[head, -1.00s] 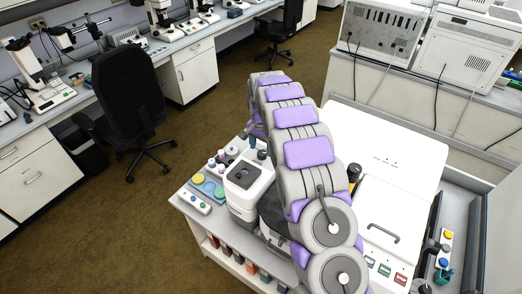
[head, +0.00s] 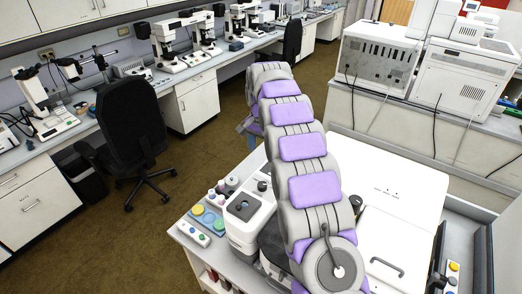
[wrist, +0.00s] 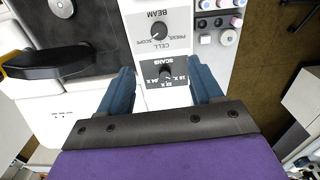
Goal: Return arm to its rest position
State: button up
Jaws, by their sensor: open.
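My arm, grey with purple pads, rises from the bottom of the head view and reaches away over the bench. My gripper (wrist: 163,92) shows in the wrist view with its two blue fingers spread apart and nothing between them. Below the gap is the instrument's panel with a black SCANS knob (wrist: 166,73) and a BEAM knob (wrist: 159,30).
A colored-button control pad (head: 208,215) and several small knobs sit at the bench's left edge. A black chair (head: 130,125) stands at the left counter. Large white machines (head: 465,80) stand at the back right. The brown floor between is clear.

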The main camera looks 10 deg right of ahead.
dwell(0.3)
jog(key=s+r+n+g+b, duration=0.1)
jog(key=s+r+n+b, duration=0.1)
jog(key=s, duration=1)
jog(key=s+r+n+b, duration=0.2)
jog(key=s+b, duration=0.1)
jog(key=s, duration=0.9)
jog(key=s+f+n+b, duration=0.2)
jog(key=s+f, duration=0.3)
jog(key=s, duration=0.8)
jog(key=s+f+n+b, duration=0.1)
jog(key=s+f, duration=0.4)
jog(key=s, duration=0.9)
jog(key=shift+d+n+g+b, duration=0.2)
jog(key=shift+n+g+b, duration=0.2)
jog(key=shift+n, duration=0.3)
jog(key=shift+r, duration=0.1)
